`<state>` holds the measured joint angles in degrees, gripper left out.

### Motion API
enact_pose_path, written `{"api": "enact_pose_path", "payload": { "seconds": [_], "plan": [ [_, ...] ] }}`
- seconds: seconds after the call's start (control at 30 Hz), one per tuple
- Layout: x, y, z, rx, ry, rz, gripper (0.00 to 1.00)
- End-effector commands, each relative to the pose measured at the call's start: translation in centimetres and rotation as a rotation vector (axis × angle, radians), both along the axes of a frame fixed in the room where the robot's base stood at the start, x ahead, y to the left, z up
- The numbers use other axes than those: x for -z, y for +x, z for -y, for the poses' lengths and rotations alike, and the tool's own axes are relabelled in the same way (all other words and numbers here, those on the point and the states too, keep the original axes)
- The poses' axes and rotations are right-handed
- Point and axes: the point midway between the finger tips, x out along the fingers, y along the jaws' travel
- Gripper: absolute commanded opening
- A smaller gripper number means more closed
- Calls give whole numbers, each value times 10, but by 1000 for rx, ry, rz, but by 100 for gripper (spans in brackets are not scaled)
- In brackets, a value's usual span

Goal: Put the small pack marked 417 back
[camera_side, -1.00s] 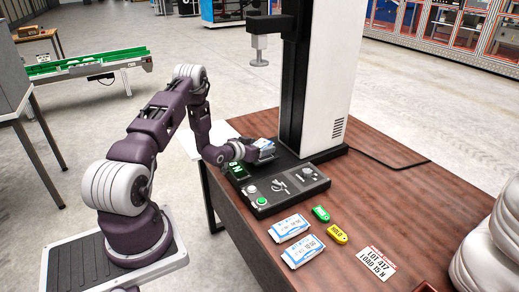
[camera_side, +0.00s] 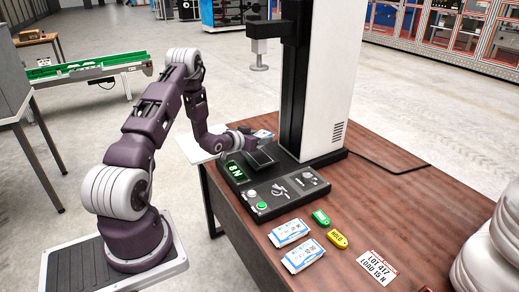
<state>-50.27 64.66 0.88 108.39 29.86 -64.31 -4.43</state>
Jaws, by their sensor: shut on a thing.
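My gripper (camera_side: 251,134) is shut on a small white and blue pack (camera_side: 264,135). It holds the pack just beyond the dark plate (camera_side: 261,157) of the test machine, left of the column's foot. The pack is partly hidden and its marking cannot be read. The plate is bare. Two other white and blue packs, a rear one (camera_side: 288,233) and a front one (camera_side: 303,255), lie on the brown table (camera_side: 400,215); their print is too small to read surely.
The test machine (camera_side: 338,80) has a tall white and black column, with a pressing head (camera_side: 259,55) overhead. Its base carries a green display (camera_side: 235,171) and buttons. A green tag (camera_side: 320,217) and yellow tag (camera_side: 338,239) lie by the packs. White sacks (camera_side: 480,258) stand at right.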

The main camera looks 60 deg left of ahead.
Motion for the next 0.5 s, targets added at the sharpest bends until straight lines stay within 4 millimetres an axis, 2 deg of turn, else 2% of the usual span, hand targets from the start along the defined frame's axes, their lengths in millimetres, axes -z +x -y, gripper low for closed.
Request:
{"api": "enact_pose_path", "payload": {
  "seconds": [0.03, 0.1, 0.2, 0.37, 0.47, 0.5],
  "plan": [
    [-14, 0, -1, 0, 4, 3, 3],
    [-27, 0, -1, -1, 4, 2, 3],
    [-39, 0, -1, -1, 1, 1, 3],
    [-42, 2, 6, 9, -2, -1, 3],
    [-35, 10, 28, 47, -2, -2, 3],
    [-30, 15, 42, 72, -5, -3, 3]
  ]
}}
